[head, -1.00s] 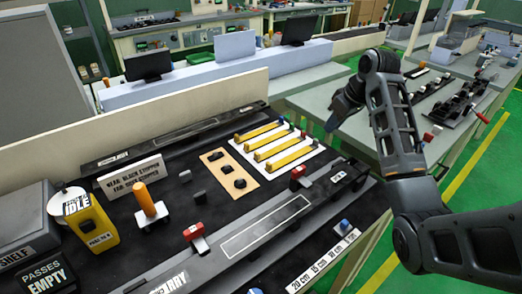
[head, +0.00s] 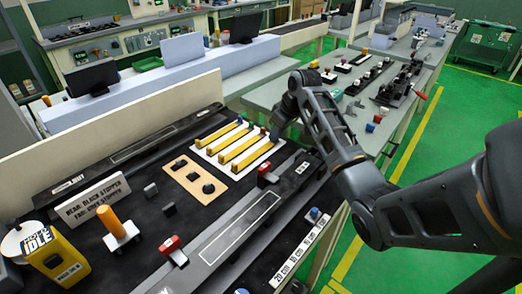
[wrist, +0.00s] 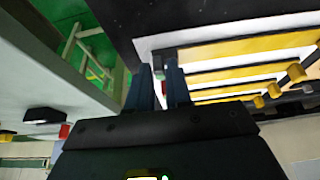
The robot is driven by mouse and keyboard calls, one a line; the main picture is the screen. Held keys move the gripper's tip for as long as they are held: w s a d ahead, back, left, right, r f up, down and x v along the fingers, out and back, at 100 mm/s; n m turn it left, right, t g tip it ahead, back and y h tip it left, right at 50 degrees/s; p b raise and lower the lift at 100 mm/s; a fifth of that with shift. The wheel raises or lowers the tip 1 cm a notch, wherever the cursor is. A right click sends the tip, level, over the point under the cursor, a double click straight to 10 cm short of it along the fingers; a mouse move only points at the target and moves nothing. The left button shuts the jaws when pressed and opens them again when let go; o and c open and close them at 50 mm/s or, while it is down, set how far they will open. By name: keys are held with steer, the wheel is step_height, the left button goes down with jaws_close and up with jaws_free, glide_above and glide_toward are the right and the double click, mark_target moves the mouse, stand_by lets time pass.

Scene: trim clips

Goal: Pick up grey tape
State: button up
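Several yellow bars (head: 232,143) lie side by side on a white board (head: 209,151), with small coloured pieces at their far ends. I cannot clearly make out a grey tape; a small greyish piece (wrist: 158,66) at the board's edge shows between my fingertips in the wrist view. My gripper (head: 275,131) hangs over the board's far right corner in the head view, and its body hides part of that area. In the wrist view my gripper (wrist: 157,78) has its two dark fingers apart, with a gap between them. I cannot tell whether they touch the small piece.
An orange plate (head: 195,182) with black knobs lies left of the board. A red-topped clamp (head: 267,174) stands on the long grey rail (head: 235,230). A cream partition (head: 120,140) runs behind the bench. Another bench (head: 345,105) with parts stands beyond a gap of green floor.

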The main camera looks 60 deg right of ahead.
jaws_close()
steer(key=shift+r, duration=0.15)
